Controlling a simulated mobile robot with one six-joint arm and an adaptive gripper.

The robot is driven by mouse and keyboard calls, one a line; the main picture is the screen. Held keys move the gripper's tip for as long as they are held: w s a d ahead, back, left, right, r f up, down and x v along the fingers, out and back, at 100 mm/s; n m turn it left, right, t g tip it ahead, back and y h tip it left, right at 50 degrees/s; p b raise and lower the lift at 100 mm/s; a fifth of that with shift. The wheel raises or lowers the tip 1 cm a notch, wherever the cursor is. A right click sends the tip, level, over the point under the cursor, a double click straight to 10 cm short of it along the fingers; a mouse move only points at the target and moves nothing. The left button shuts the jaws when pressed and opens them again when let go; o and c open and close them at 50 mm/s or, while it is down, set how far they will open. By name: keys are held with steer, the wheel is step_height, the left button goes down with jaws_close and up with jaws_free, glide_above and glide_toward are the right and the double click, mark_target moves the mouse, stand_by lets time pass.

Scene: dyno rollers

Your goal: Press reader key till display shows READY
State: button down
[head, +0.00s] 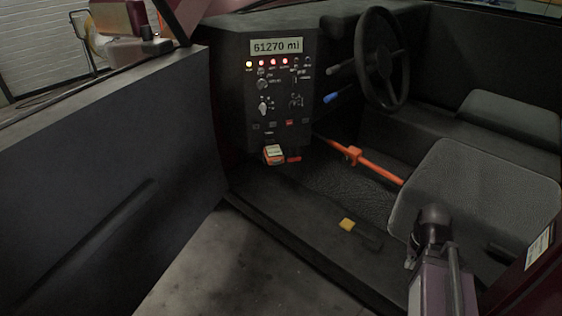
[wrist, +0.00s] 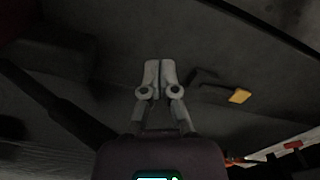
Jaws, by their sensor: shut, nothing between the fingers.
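An orange and white boxy device (head: 274,154), which looks like the reader, sits under the dark dashboard panel; its key and any text on it are too small to make out. A display (head: 276,46) at the top of the panel shows "61270 mi", not READY. My gripper (wrist: 159,66) is shut and empty in the wrist view, above dark floor or trim and touching nothing I can see. In the head view my arm shows at the lower right, by the seat, well away from the orange device.
The panel carries several lit lamps (head: 273,62) and knobs. An orange bar (head: 365,163) crosses the footwell towards the seat (head: 470,195). A yellow-ended black item (head: 347,225) lies on the sill. The open door (head: 100,190) stands left; a steering wheel (head: 381,60) is behind.

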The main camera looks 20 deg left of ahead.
steer(key=shift+a, duration=0.2)
steer(key=w+a+n+t+h+b, duration=0.35)
steer(key=w+a+n, duration=0.25)
steer(key=a, duration=0.3)
steer(key=w+a+n+t+h+b, duration=0.2)
steer(key=w+a+n+t, duration=0.3)
steer(key=a, duration=0.3)
steer(key=a+r+n+t+b, duration=0.1)
steer(key=a+r+n+t, duration=0.1)
steer(key=a, duration=0.6)
steer(key=a+r+n+t+y, duration=0.1)
steer(key=a+r+n+t, duration=0.1)
steer(key=a+n, duration=0.3)
steer(key=a+r+n+t+y+b, duration=0.1)
steer(key=a+n, duration=0.3)
steer(key=a, duration=0.7)
steer(key=shift+r+t+b, duration=0.35)
steer(key=shift+r+t, duration=0.25)
steer(key=shift+t, duration=0.25)
steer(key=shift+w+a+y, duration=0.1)
steer(key=shift+w+y, duration=0.05)
steer(key=shift+y, duration=0.1)
